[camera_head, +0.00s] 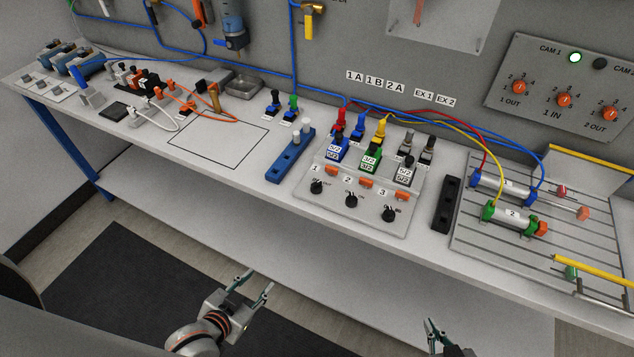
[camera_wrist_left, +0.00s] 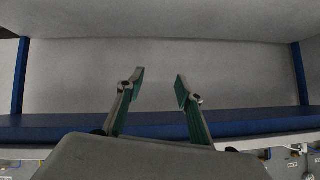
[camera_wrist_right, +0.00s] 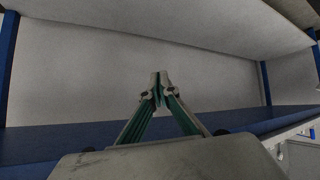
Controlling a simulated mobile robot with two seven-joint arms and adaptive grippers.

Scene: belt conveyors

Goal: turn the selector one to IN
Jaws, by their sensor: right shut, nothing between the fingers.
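Selector one is the black knob (camera_head: 317,187) under the number 1, at the left end of the grey sloped panel (camera_head: 340,206) on the bench. Labels beside it are too small to read surely, and its pointer direction cannot be told. Selectors two (camera_head: 351,201) and three (camera_head: 389,214) are similar black knobs to its right. My left gripper (camera_head: 258,281) is open and empty, in front of the bench and well short of selector one. It also shows open in the left wrist view (camera_wrist_left: 160,84). My right gripper (camera_head: 431,323) is shut and empty, and its tips meet in the right wrist view (camera_wrist_right: 158,82).
Valves with coloured plugs (camera_head: 338,150) and hoses stand behind the selectors. A blue block (camera_head: 291,155) lies left of the panel, a black strip (camera_head: 446,204) to its right. Cylinders (camera_head: 514,216) lie on the slotted plate. The bench's front edge lies between grippers and panel.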

